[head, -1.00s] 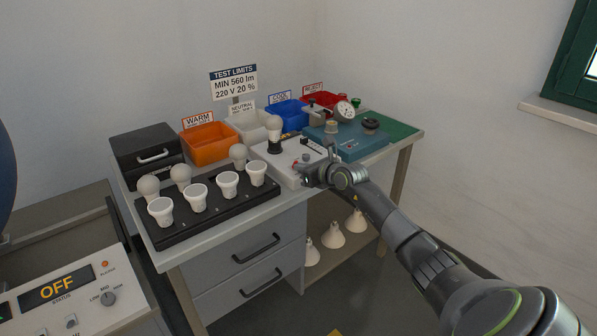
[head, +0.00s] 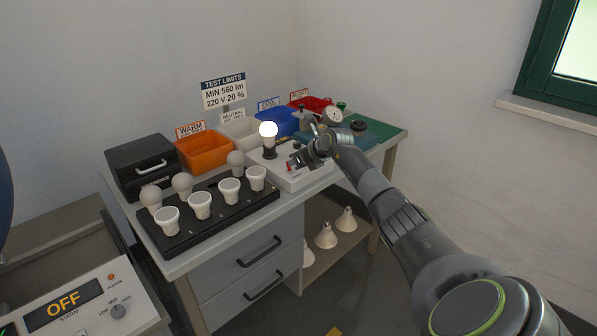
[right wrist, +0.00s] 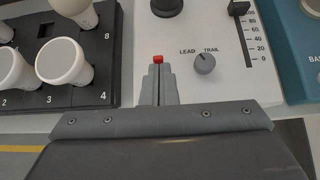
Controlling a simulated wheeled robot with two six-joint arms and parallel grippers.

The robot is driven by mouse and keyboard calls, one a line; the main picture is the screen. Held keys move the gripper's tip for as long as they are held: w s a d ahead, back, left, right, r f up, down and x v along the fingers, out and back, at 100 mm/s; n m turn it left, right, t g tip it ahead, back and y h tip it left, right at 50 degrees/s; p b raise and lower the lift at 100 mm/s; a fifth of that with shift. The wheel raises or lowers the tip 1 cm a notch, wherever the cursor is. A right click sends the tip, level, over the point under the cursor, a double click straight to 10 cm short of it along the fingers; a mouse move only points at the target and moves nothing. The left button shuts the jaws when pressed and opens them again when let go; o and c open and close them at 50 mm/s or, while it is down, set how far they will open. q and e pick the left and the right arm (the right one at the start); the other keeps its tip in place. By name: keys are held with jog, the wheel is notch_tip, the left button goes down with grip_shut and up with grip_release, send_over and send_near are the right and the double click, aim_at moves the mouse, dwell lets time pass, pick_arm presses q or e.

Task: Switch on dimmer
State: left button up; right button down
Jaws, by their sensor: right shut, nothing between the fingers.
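The dimmer is a white box (head: 300,182) on the bench, and its top also shows in the right wrist view (right wrist: 225,88). A bulb (head: 268,130) stands upright in its black socket (head: 269,152) and glows bright. A small red switch (right wrist: 158,59) is on the box's top, left of the grey LEAD/TRAIL knob (right wrist: 204,63). A slider (right wrist: 238,8) with a 0 to 80 scale is at the right. My right gripper (head: 292,163) is shut and empty, its fingertips (right wrist: 158,70) right at the red switch; whether they touch is unclear. My left gripper is not in view.
A black rack (head: 215,216) with several bulbs is left of the dimmer. Orange (head: 206,151), white and blue bins stand behind, with a red one farther right. A teal device (head: 375,136) is to the right. A panel (head: 90,312) showing OFF is at front left.

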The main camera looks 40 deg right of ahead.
jog(key=shift+w+f, duration=0.1)
jog(key=shift+a, duration=0.1)
jog(key=shift+r, duration=0.3)
jog(key=shift+r+p, duration=0.45)
jog(key=shift+r, duration=0.2)
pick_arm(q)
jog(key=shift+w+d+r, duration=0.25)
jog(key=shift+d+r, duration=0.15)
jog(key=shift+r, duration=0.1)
